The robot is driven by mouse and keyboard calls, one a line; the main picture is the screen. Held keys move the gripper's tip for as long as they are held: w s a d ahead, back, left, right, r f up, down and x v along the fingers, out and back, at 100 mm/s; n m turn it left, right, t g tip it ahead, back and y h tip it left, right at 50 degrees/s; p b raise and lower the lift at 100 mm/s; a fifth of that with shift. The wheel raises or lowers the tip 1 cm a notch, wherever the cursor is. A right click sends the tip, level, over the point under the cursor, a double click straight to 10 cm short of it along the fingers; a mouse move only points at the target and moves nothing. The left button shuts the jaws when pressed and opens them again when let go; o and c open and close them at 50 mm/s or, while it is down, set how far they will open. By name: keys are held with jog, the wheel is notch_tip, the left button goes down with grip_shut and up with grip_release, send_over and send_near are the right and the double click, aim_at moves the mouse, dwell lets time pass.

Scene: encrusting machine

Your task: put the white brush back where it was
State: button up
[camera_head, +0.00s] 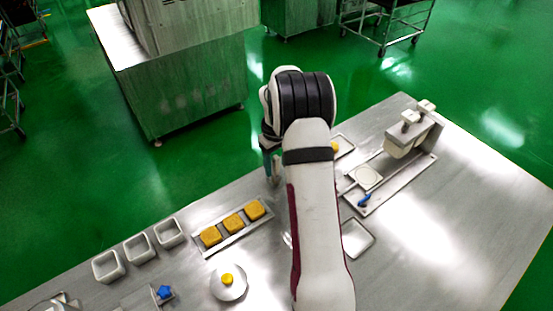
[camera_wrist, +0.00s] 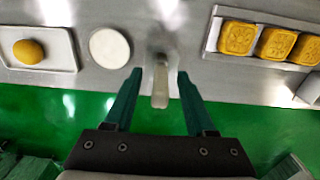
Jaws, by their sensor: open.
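A pale, whitish handle-like piece (camera_wrist: 160,92), which looks like the white brush, stands between my fingers in the wrist view. Its upper part in that view meets a blurred grey shape over the table, and I cannot tell whether it rests in a holder. My gripper (camera_wrist: 159,75) is open, with one green finger on each side of the piece and a visible gap to both. In the head view my gripper (camera_head: 271,168) is at the table's far edge, mostly hidden behind my arm.
A metal tray (camera_wrist: 213,35) with three yellow cakes lies right of the piece in the wrist view. A white disc (camera_wrist: 109,48) and a tray (camera_wrist: 72,62) with a yellow ball lie left. White containers (camera_head: 108,266) and a press-like stand (camera_head: 428,128) are farther off.

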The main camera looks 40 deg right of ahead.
notch_tip(320, 180, up, 12)
jog(key=shift+a+r, duration=0.1)
jog(key=shift+a, duration=0.05)
jog(key=s+a+r+m+y, duration=0.1)
jog(key=s+a+r+m, duration=0.15)
jog(key=s+a, duration=0.6)
jog(key=s+a+r+m, duration=0.1)
jog(key=s+a+r, duration=0.4)
jog(key=a, duration=0.6)
jog(key=s+a+f+m, duration=0.1)
jog(key=s+a+f, duration=0.1)
jog(key=s, duration=0.5)
jog(key=s+a+f+m+y, duration=0.1)
jog(key=s+a, duration=0.3)
jog(key=s, duration=0.4)
jog(key=shift+f, duration=0.65)
